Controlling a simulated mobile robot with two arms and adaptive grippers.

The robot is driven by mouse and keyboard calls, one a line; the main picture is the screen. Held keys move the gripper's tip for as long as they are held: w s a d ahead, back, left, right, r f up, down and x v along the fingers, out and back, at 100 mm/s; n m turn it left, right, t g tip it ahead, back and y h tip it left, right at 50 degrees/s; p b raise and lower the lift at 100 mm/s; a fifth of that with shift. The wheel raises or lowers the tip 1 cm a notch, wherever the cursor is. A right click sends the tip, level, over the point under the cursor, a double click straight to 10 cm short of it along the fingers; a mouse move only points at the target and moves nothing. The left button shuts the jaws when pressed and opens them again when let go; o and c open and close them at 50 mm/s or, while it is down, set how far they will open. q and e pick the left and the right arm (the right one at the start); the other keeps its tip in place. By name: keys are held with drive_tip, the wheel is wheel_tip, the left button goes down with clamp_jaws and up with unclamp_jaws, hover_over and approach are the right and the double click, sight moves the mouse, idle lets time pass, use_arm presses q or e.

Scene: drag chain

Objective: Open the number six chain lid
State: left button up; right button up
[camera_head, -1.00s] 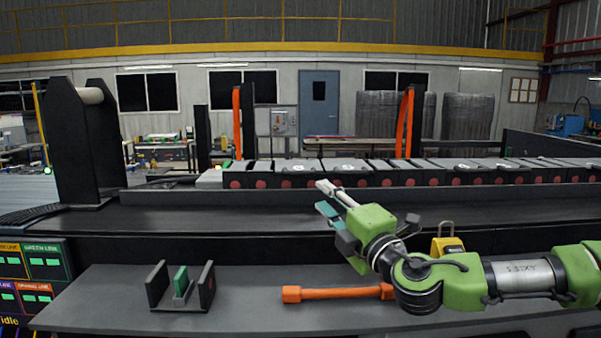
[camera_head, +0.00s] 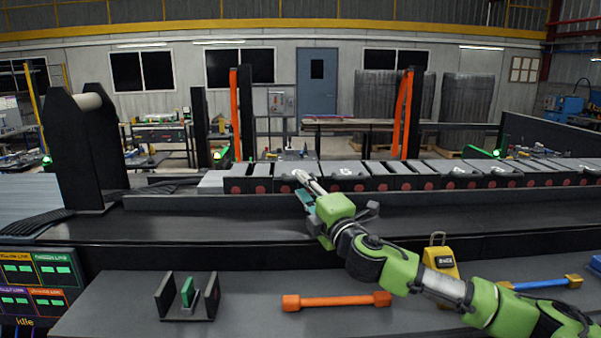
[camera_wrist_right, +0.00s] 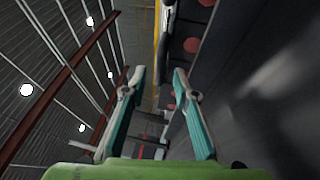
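The drag chain (camera_head: 400,183) runs along the back of the dark bench in the head view, a row of grey lids with red round marks on the dark front side. Some lids, such as the one right of my gripper (camera_head: 347,173), carry small markings too small to read, so I cannot tell which is number six. My right gripper (camera_head: 305,187) reaches up to the chain's front, its tips overlapping a lid near the left end; contact is unclear. My left gripper is not in view.
An orange tool (camera_head: 336,301), a yellow device (camera_head: 440,263) and a blue tool (camera_head: 540,284) lie on the lower front shelf. A small holder with a green piece (camera_head: 188,292) stands at left. A black bracket (camera_head: 80,150) rises at the bench's left. Orange straps (camera_head: 402,115) hang behind the chain.

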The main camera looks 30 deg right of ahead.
drive_tip(key=shift+p+x, duration=0.35)
drive_tip(key=shift+x, duration=0.85)
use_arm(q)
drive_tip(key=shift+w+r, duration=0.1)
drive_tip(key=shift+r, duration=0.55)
use_arm(e)
clamp_jaws()
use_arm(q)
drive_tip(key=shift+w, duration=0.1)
